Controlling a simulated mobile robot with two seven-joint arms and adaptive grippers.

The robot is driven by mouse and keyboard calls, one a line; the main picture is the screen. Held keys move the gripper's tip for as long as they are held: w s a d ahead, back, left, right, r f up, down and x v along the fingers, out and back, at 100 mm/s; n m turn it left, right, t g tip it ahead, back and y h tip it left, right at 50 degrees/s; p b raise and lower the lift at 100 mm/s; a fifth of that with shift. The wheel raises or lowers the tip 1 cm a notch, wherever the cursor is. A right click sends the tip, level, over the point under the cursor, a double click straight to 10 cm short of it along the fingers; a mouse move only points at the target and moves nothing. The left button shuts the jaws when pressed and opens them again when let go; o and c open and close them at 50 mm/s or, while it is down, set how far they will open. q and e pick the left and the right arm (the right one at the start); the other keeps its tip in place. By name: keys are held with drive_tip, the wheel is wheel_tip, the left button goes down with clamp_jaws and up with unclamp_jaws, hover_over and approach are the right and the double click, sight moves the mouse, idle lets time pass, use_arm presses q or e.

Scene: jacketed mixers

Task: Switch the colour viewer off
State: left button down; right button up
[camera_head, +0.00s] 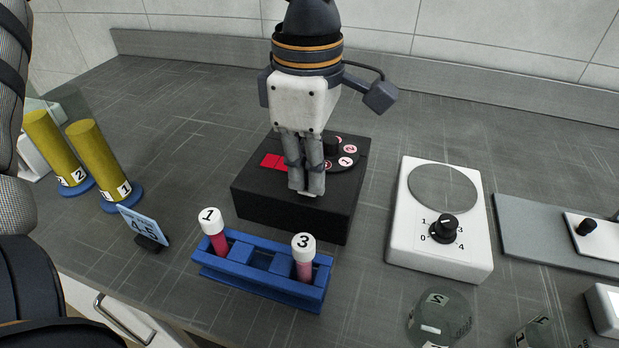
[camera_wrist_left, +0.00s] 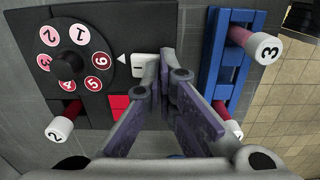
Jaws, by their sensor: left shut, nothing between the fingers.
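The colour viewer (camera_head: 258,203) is a black box with a red window and a black dial ringed by numbered discs. It also shows in the wrist view (camera_wrist_left: 110,12). Its small white switch (camera_wrist_left: 141,64) lies beside a white arrow mark in the wrist view. My left gripper (camera_head: 307,188) points down over the viewer's near part. It is shut and empty, with its fingertips (camera_wrist_left: 160,68) right at the switch; I cannot tell whether they touch it. In the head view the fingers mostly hide the switch. My right gripper is not in view.
A blue rack (camera_head: 240,283) with tubes 1 (camera_head: 211,222) and 3 (camera_head: 303,244) stands close in front of the viewer. Tube 2 (camera_wrist_left: 60,128) stands at the viewer. A white mixer (camera_head: 437,262) is to the right. Yellow cylinders (camera_head: 100,160) stand at left.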

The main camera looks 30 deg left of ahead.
use_arm(q)
drive_tip(key=shift+f, duration=0.25)
drive_tip(key=shift+r, duration=3.55)
